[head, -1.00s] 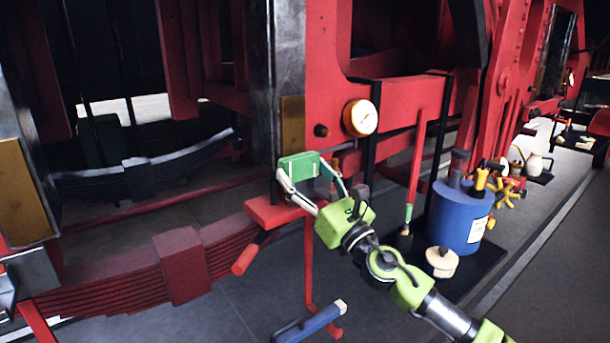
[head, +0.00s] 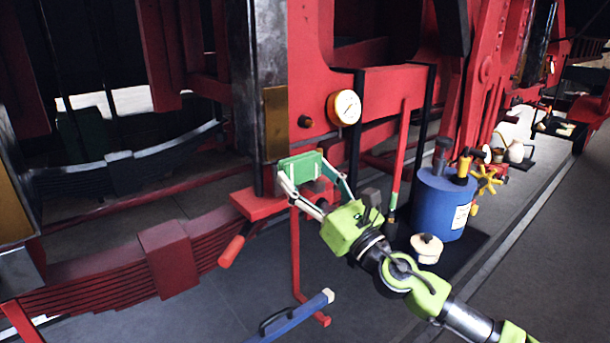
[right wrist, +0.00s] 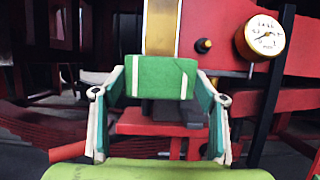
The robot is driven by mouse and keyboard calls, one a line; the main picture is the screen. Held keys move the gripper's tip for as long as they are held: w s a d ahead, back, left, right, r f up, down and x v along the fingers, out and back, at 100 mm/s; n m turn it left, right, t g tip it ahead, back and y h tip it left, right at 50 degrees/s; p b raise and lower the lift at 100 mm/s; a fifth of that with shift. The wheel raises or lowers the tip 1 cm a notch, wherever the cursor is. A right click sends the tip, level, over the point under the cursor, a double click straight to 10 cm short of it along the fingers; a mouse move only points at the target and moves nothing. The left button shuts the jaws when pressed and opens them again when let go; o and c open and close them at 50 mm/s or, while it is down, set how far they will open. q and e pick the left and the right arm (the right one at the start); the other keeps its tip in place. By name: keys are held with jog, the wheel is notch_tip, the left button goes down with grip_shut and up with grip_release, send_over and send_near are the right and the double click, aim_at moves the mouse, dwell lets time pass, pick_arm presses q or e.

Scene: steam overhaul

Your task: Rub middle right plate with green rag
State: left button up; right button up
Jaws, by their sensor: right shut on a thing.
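A second brass plate (head: 14,193) is at the left edge. I cannot tell which one is the middle right plate. My right gripper (head: 316,178) is shut on the green rag (head: 300,166), a flat green pad in the right wrist view (right wrist: 160,77). The rag appears just below the upright's plate; I see no clear contact. My left gripper is not in view.
A red stand (head: 252,207) with a handle is close to the rag. A gauge (head: 344,107) sits on the red frame to the right. A blue canister (head: 440,205) and a small cream pot (head: 427,247) stand on the floor. Leaf springs (head: 70,285) fill the left.

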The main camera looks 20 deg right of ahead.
jog(key=shift+s+d, duration=0.2)
jog(key=shift+s, duration=0.3)
jog(key=shift+s+d, duration=0.2)
jog(key=shift+s, duration=0.3)
jog(key=shift+s+d, duration=0.15)
jog(key=shift+s, duration=0.3)
jog(key=shift+w, duration=0.1)
jog(key=w, duration=0.1)
jog(key=w+a, duration=0.1)
jog(key=w, duration=0.2)
jog(key=shift+w+a+r, duration=0.1)
jog(key=shift+w+a, duration=0.15)
jog(key=shift+a, duration=0.15)
jog(key=shift+w+a, duration=0.2)
jog(key=shift+w, duration=0.35)
jog(key=shift+w+a, duration=0.2)
jog(key=shift+w, duration=0.3)
jog(key=shift+w+a, duration=0.15)
jog(key=shift+w, duration=0.35)
